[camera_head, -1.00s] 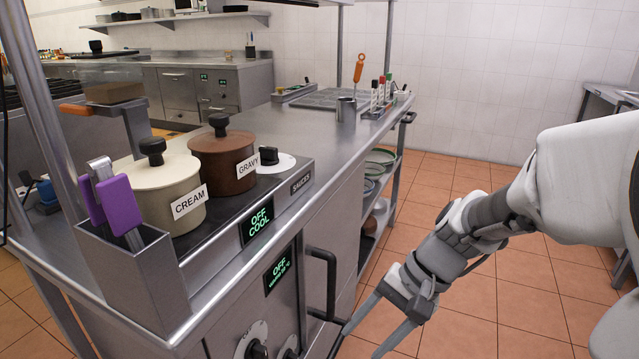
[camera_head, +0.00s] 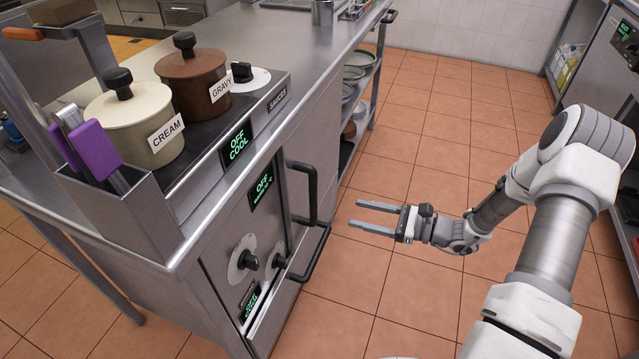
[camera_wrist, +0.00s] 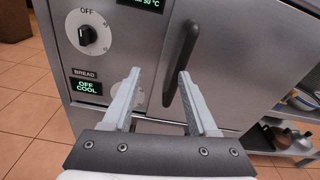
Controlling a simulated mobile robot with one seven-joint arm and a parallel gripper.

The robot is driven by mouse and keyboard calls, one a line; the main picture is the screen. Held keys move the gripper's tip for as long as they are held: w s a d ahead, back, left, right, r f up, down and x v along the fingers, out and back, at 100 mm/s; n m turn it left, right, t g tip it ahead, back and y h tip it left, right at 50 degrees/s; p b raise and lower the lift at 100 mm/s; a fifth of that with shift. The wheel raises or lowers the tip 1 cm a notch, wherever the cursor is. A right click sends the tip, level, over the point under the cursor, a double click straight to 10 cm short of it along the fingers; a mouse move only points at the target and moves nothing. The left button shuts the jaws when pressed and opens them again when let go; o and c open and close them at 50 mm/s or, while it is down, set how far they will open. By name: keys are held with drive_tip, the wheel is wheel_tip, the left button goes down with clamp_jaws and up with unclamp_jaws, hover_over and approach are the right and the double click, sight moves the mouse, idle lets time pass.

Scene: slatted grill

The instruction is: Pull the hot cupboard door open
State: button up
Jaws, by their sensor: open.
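The grey steel hot cupboard front (camera_head: 293,234) is at the centre-left in the head view, with an upper black bar handle (camera_head: 312,195) and a lower black bar handle (camera_head: 318,256). The door appears shut. The wrist view shows a steel panel (camera_wrist: 235,60) with a slanted black handle (camera_wrist: 184,55); which of the two it is, I cannot tell. My gripper (camera_head: 354,214) is open and empty, to the right of the handles, its fingers pointing at the front across a gap. In the wrist view my gripper (camera_wrist: 159,73) has its right fingertip overlapping the handle.
Knobs (camera_head: 243,259) and lit displays (camera_head: 261,187) are left of the handles. The cream pot (camera_head: 135,125) and gravy pot (camera_head: 194,80) stand on the counter above. Open shelves with plates (camera_head: 355,72) are beyond the cupboard. The tiled floor (camera_head: 400,285) around my gripper is clear.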

sight(316, 192)
wheel_tip(316, 192, down, 3)
drive_tip(key=w+d+m+t, duration=0.2)
drive_tip(key=d+m+t, duration=0.1)
drive_tip(key=m+t, duration=0.1)
drive_tip(key=b+x, duration=0.1)
drive_tip(key=x, duration=0.5)
drive_tip(key=b+x, duration=0.1)
drive_tip(key=x, duration=1)
drive_tip(key=shift+s+a+f+b, duration=0.15)
drive_tip(key=shift+a+f+b, duration=0.25)
drive_tip(key=shift+a+f, duration=0.05)
clamp_jaws()
